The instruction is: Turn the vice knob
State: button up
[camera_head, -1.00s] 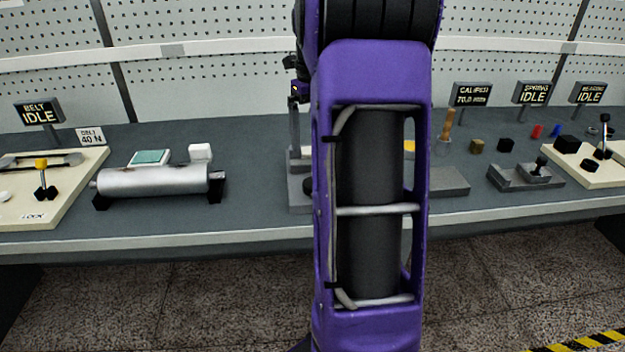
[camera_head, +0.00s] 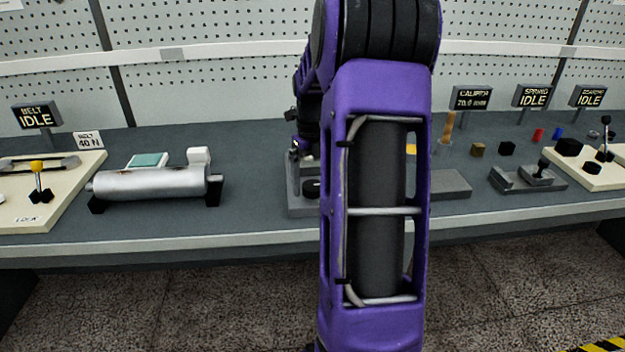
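A grey fixture (camera_head: 300,202) stands on the bench at the middle, partly hidden behind my arm. It has a dark round knob (camera_head: 312,187) low on its front. A small grey vice-like block (camera_head: 512,181) with a dark knob (camera_head: 541,168) stands at the right. I cannot tell for sure which one is the vice. My gripper (camera_head: 301,156) is just above the middle fixture, mostly dark and small in the view. Its fingers are not clear, and I cannot see whether it touches anything.
A silver cylinder (camera_head: 150,184) on black feet lies left of the middle fixture. A cream board (camera_head: 60,205) with a yellow-tipped lever is at far left. A grey block (camera_head: 450,184) is right of my arm. Bare bench lies between the cylinder and the middle fixture.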

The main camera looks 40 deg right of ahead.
jog(key=c, duration=1.4)
jog(key=shift+o, duration=0.2)
